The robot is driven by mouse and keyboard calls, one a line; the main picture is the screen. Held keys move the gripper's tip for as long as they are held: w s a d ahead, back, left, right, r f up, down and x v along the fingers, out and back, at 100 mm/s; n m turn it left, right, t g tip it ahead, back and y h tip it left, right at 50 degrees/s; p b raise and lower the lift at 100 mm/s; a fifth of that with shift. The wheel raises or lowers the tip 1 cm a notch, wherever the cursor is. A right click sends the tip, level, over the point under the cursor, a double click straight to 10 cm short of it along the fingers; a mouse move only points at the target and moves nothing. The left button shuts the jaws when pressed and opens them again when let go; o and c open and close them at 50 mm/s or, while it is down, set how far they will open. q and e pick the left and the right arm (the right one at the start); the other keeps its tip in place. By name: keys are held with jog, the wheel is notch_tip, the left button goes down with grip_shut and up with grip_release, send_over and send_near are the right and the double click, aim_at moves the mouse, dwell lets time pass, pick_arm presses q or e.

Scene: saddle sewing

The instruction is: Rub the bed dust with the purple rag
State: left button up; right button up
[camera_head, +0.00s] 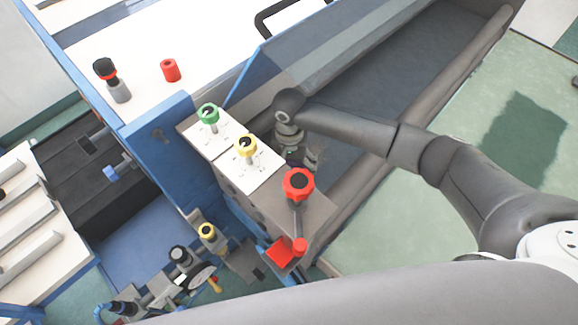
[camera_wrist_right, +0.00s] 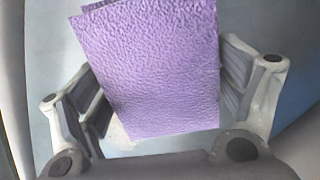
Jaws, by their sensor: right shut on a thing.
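In the right wrist view, the purple rag (camera_wrist_right: 155,70) is a folded, textured sheet held between the fingers of my right gripper (camera_wrist_right: 155,95). The gripper is shut on it. Behind the rag's lower left edge a small tan patch of dust (camera_wrist_right: 118,137) shows on the grey-blue surface; the rag hides any more of it. In the head view, my right gripper (camera_head: 297,158) points down into the grey machine bed (camera_head: 420,62), close to the control block. There the rag is mostly hidden by my wrist. Whether the rag touches the bed cannot be told. My left gripper is not in view.
The bed's raised side wall (camera_head: 460,72) lies to the right. The bed's upper stretch is clear.

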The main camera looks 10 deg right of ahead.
aim_at(316, 150)
jog(key=shift+f, duration=0.25)
jog(key=shift+w+d+r+p, duration=0.15)
jog(key=shift+w+d, duration=0.15)
jog(key=shift+d, duration=0.15)
jog(key=shift+w+d+p, duration=0.15)
jog(key=shift+w+d, duration=0.1)
jog(key=shift+d, duration=0.2)
jog(key=shift+w+d+f+b, duration=0.15)
jog(key=shift+w+d, duration=1.05)
jog(key=shift+d, duration=0.6)
jog(key=shift+w+d+b, duration=0.1)
jog(key=shift+w+d, duration=1.05)
jog(key=shift+d, duration=0.65)
jog(key=shift+w+d+f+b, duration=0.15)
jog(key=shift+w+d, duration=1.05)
jog(key=shift+d, duration=0.6)
jog(key=shift+r+p, duration=0.2)
jog(key=shift+p, duration=0.25)
jog(key=shift+s+a+f, duration=0.1)
jog(key=shift+s+a, duration=0.15)
jog(key=shift+a, duration=0.15)
jog(key=shift+s+a, duration=0.4)
jog(key=shift+a, duration=0.2)
jog(key=shift+s+a, duration=0.35)
jog(key=shift+a, duration=0.25)
